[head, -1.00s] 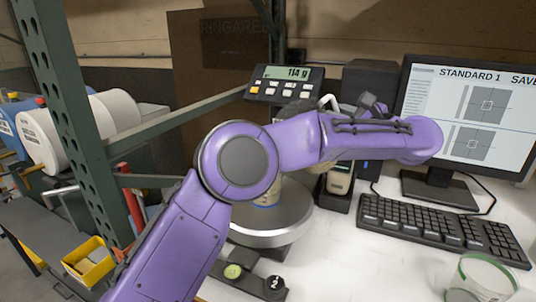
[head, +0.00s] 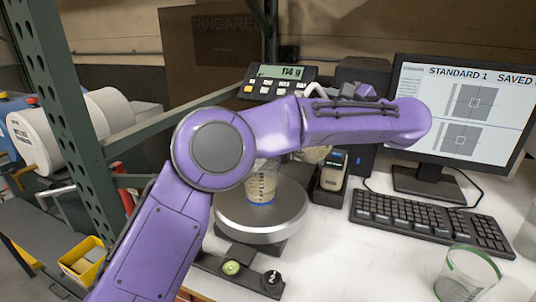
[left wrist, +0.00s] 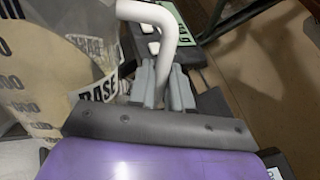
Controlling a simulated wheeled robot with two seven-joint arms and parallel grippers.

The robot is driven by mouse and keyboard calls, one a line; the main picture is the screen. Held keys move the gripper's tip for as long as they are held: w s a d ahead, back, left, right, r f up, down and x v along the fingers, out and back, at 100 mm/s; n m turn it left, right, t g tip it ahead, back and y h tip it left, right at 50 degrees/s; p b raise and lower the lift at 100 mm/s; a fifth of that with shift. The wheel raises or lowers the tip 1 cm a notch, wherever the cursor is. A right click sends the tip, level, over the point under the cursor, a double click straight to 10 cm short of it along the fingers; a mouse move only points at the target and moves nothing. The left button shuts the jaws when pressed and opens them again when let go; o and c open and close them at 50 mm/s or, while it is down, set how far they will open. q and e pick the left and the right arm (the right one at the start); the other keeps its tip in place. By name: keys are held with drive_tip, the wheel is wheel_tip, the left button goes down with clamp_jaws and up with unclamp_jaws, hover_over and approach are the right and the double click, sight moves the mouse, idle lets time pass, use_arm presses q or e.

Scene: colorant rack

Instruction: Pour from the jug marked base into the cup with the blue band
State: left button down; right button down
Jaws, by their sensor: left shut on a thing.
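The jug marked BASE (left wrist: 101,91) fills the left of the left wrist view. It is clear, with beige liquid inside and a white handle (left wrist: 168,35). My left gripper (left wrist: 163,85) is shut on that handle. In the head view my purple arm hides most of the jug and the gripper. The cup with the blue band (head: 262,184) stands upright on the round scale plate, below my arm, with pale contents. I see no stream between jug and cup; the jug's tilt and spout are hidden. My right gripper is not in view.
The scale plate (head: 235,224) is steel; its display (head: 283,72) appears to read 114 g. A handheld device (head: 333,172) stands right of it. Keyboard (head: 430,220) and monitor (head: 455,115) are at right. A clear green-rimmed cup (head: 467,275) stands front right. A green rack post (head: 65,130) is left.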

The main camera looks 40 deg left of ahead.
use_arm(q)
drive_tip(key=shift+w+d, duration=0.1)
drive_tip(key=shift+d, duration=0.05)
drive_tip(key=shift+r, duration=0.1)
drive_tip(key=shift+a, duration=0.2)
drive_tip(key=shift+s+r, duration=0.15)
drive_tip(key=shift+s, duration=0.05)
drive_tip(key=shift+w+d, duration=0.1)
drive_tip(key=shift+n, duration=0.3)
drive_tip(key=shift+s+a+r+n+p, duration=0.25)
drive_tip(key=shift+s+r+n+p, duration=0.1)
drive_tip(key=shift+s+r+n, duration=0.35)
idle(3.8)
